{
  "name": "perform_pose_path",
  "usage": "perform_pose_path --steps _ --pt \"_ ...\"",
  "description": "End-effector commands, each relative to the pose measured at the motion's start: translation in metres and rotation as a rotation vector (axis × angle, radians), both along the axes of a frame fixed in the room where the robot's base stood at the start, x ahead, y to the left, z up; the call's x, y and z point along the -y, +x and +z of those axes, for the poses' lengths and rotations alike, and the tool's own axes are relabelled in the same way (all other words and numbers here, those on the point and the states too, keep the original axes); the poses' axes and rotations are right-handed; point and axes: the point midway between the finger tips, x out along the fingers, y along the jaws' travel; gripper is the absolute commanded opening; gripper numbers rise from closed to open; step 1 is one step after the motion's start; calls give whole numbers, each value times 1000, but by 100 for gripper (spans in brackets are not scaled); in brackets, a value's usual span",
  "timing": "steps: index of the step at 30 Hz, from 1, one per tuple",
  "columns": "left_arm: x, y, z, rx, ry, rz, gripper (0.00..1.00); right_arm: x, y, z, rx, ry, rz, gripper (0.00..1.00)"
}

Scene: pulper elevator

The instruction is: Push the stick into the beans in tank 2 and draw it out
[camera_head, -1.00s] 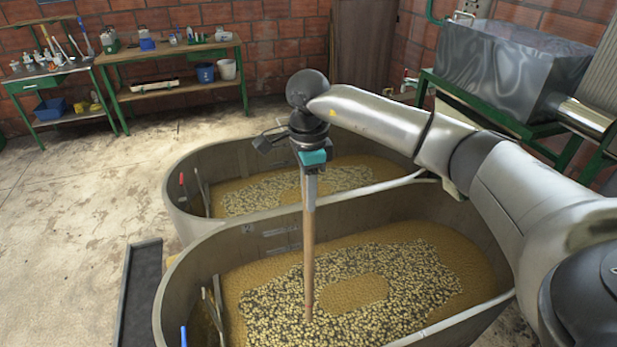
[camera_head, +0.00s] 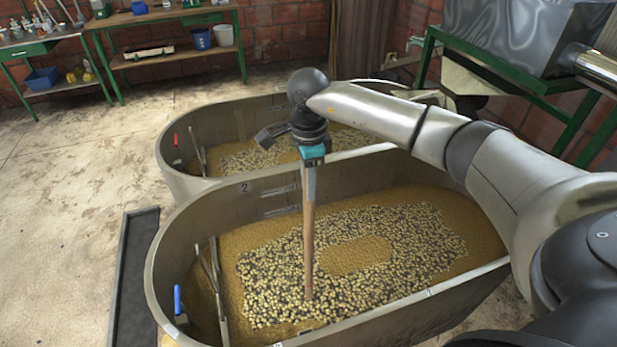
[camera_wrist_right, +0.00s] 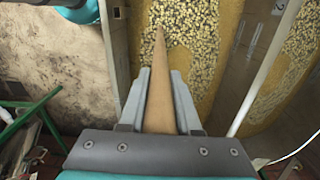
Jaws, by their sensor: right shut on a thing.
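My right gripper (camera_head: 309,178) is shut on a brown wooden stick (camera_head: 308,235), held nearly upright over tank 2 (camera_head: 195,232), the near grey oval tank marked "2". The stick's lower end meets the pale beans (camera_head: 400,250) in the front middle part of the tank; how deep it goes cannot be told. In the right wrist view the stick (camera_wrist_right: 160,85) runs out between the two grey fingers (camera_wrist_right: 158,100) towards the beans. My left gripper is not in view.
A second oval tank (camera_head: 185,160) with beans stands behind tank 2. A dark mat (camera_head: 133,270) lies left. A green metal stand (camera_head: 510,75) is back right.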

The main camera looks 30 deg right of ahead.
Motion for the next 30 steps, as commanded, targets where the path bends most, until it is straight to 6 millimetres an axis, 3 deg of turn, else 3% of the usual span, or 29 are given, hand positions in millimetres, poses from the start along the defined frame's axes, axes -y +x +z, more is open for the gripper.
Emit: perform_pose_path --steps 3,30 --pt "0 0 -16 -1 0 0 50 0 0 -22 1 0 -1 0" --pt "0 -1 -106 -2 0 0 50 0 0 -148 1 1 -2 0"
